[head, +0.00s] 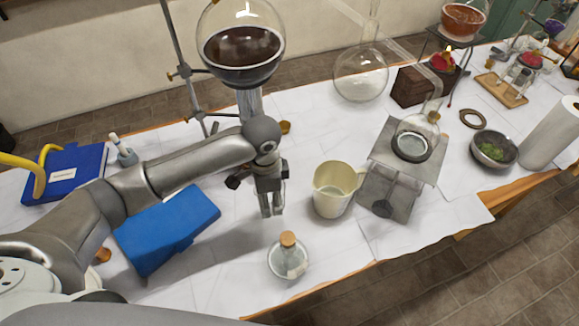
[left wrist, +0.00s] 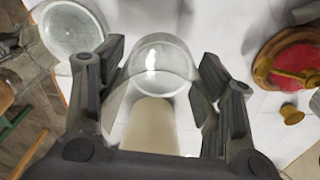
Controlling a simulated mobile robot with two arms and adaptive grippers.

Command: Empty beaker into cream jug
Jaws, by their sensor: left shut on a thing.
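The cream jug (head: 335,190) stands upright on the white-covered table in the head view, its open mouth facing up. My left gripper (head: 271,208) points down just left of the jug, apart from it. In the left wrist view its fingers (left wrist: 160,70) close on the two sides of a clear glass vessel, which I take as the beaker (left wrist: 160,60). In the head view the beaker can hardly be made out at the fingers. A cream patch shows through or below the glass; I cannot tell whether it is contents or background. My right gripper is not in view.
A corked flask (head: 288,262) stands in front of the gripper near the table edge. A metal stand (head: 408,158) bearing glassware is right of the jug. A large dark-filled flask (head: 242,52) rises behind my arm.

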